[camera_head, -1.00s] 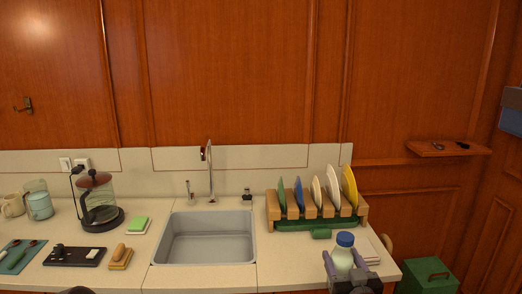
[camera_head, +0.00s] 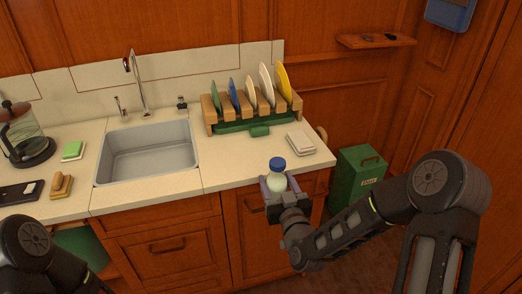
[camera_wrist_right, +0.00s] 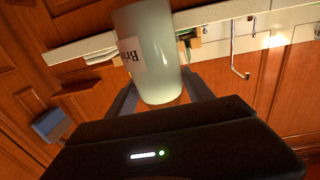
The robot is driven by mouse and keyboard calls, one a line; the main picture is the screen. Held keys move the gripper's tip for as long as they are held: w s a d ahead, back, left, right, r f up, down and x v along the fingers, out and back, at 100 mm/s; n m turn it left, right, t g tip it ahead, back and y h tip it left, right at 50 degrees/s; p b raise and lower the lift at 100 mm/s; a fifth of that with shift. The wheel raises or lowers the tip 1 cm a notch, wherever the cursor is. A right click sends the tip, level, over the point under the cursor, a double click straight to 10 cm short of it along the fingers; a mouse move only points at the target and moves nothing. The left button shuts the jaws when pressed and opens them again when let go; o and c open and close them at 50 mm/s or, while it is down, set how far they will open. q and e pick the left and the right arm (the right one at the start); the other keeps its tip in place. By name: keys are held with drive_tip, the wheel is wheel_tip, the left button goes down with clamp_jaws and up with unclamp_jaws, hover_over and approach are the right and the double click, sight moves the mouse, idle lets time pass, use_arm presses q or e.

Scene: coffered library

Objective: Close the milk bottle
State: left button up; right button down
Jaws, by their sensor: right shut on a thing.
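The milk bottle (camera_head: 276,182) is pale and translucent, with a blue cap (camera_head: 277,163) on its top. I cannot tell how tightly the cap sits. My right gripper (camera_head: 278,188) is shut on the bottle's body and holds it roughly upright, off the worktop, in front of the cabinet. In the right wrist view the bottle (camera_wrist_right: 148,60) stands between the two fingers (camera_wrist_right: 160,95), with a white label partly showing; its cap is out of that picture. My left arm shows at the bottom left of the head view, but its gripper is out of view.
The counter (camera_head: 225,172) lies behind the bottle, with a sink (camera_head: 150,160) to the left. A dish rack (camera_head: 225,125) with several plates and folded white cloths (camera_head: 301,143) stand at its right. A green bin (camera_head: 358,175) is on the floor.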

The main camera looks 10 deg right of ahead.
drive_tip(key=s+a+f+n+g+y, duration=0.2)
drive_tip(key=s+a+f+n+y, duration=0.1)
drive_tip(key=a, duration=0.4)
drive_tip(key=s+a+f+n+g+y, duration=0.2)
drive_tip(key=s+a+f+n+y, duration=0.1)
drive_tip(key=s+a+y, duration=0.4)
drive_tip(key=shift+s+a+f+n+y, duration=0.15)
drive_tip(key=shift+a+f+n+y, duration=0.15)
drive_tip(key=shift+a+n+y, duration=0.45)
drive_tip(key=shift+d, duration=0.15)
